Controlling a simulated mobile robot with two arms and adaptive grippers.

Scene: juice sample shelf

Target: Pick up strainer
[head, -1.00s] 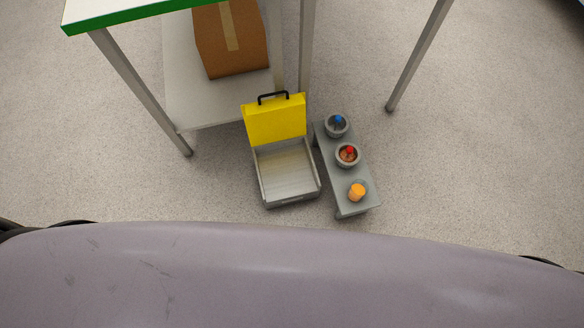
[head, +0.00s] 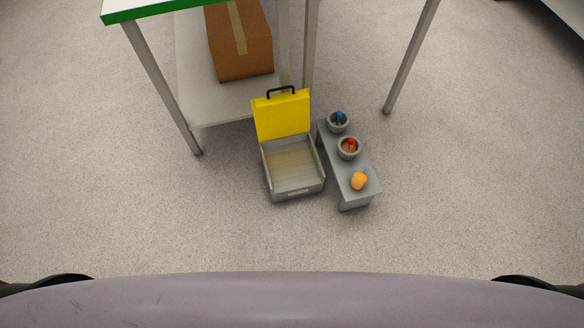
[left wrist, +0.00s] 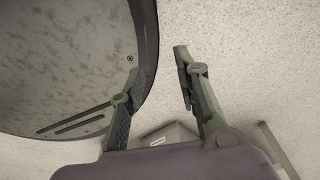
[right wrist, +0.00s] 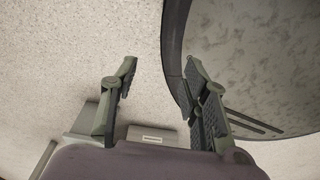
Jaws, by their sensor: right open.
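I cannot clearly make out a strainer. Two small grey bowls stand on a low grey bench in the head view: one (head: 338,122) holds something blue, the other (head: 348,148) something red and brown. Either could be a strainer, but they are too small to tell. An orange item (head: 359,181) sits at the bench's near end. My left gripper (left wrist: 157,64) is open and empty in the left wrist view, beside my round base. My right gripper (right wrist: 161,62) is open and empty in the right wrist view. Neither gripper shows in the head view.
An open grey case (head: 292,192) with a raised yellow lid (head: 282,115) stands left of the bench (head: 356,203). Behind it is a metal-legged table (head: 165,90) with a cardboard box (head: 240,45) on its lower shelf. The floor in front is clear.

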